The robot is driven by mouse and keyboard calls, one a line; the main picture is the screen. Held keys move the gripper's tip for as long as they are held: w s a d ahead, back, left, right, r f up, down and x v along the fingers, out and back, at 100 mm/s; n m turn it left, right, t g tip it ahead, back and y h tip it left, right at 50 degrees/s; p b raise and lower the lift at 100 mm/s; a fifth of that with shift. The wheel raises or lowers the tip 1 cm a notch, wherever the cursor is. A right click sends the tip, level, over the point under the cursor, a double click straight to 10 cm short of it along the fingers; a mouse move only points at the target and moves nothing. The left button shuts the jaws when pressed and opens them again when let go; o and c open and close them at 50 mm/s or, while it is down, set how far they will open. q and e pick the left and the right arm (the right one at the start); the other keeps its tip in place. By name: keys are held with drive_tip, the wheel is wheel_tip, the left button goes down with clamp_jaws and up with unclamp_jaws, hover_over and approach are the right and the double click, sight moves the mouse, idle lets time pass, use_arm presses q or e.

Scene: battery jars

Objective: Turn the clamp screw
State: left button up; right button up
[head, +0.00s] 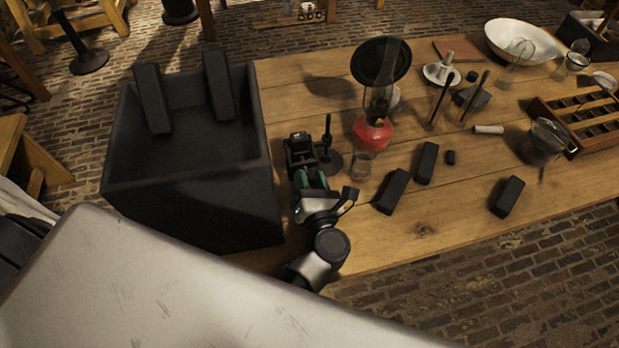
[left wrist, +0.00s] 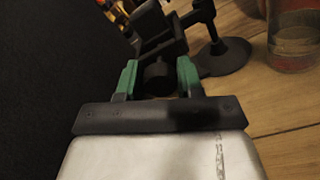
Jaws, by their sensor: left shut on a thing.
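The black clamp (head: 299,146) stands on the wooden table beside the large black box. In the left wrist view the dark frame of the clamp (left wrist: 163,47) rises just beyond my fingers. My left gripper (head: 310,179) reaches in from the near side of the table. It also shows in the left wrist view (left wrist: 157,76), where its green fingers are shut on the dark round clamp screw (left wrist: 156,74), one finger on each side. The screw's far end is hidden in the clamp frame. My right gripper is not in view.
The tall black box (head: 262,190) stands close on the left. A black stand with a round base (head: 328,160) is just right of the clamp. A glass jar (head: 362,167) and a red lamp (head: 372,134) stand further right. Several black blocks (head: 391,191) lie on the table.

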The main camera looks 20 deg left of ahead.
use_arm(q)
drive_tip(key=o, duration=0.9)
